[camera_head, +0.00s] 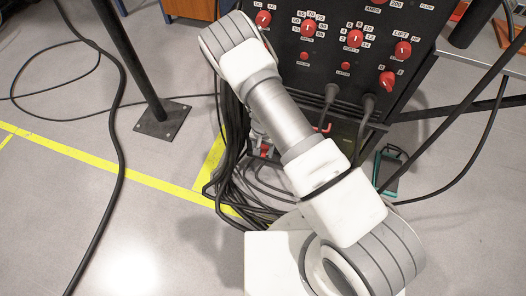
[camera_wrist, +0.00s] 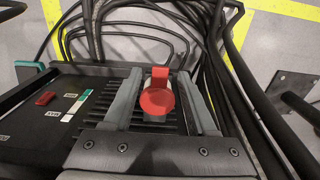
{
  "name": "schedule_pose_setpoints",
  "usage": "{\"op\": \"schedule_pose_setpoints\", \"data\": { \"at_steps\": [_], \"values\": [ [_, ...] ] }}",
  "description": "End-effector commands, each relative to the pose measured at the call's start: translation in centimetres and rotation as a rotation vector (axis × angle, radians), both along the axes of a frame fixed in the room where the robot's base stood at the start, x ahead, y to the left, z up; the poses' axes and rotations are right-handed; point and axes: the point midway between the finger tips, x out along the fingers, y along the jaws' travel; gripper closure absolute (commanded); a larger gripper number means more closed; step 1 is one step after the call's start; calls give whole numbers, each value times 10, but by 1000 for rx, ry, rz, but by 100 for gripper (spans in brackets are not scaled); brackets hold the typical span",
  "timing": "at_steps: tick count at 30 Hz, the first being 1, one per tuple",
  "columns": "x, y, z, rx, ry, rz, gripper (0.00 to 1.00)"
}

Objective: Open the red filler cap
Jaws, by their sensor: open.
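The red filler cap (camera_wrist: 157,100) shows in the wrist view as a round red disc with a square tab at its far side. A little of a pale part shows beside the tab. It sits over a dark ribbed surface. My gripper (camera_wrist: 160,73) is open, with one grey finger to the left of the cap and one to the right. I see gaps between the cap and both fingers. Whether the lid is lifted at all, I cannot tell. In the head view my arm covers much of this area, and I cannot make out my gripper there.
A black panel with red knobs (camera_head: 345,40) stands at the top right of the head view. Black cables (camera_head: 232,150) hang beside it, and they also lie close behind the cap in the wrist view (camera_wrist: 205,50). A black post stands on a floor plate (camera_head: 162,120).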

Motion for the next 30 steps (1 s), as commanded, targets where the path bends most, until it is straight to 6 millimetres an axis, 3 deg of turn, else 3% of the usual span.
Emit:
{"op": "schedule_pose_setpoints", "data": {
  "at_steps": [8,17,30],
  "values": [
    [0,0,-1,0,0,0,44],
    [0,0,-1,0,0,0,98],
    [0,0,-1,0,0,0,100]
  ]
}}
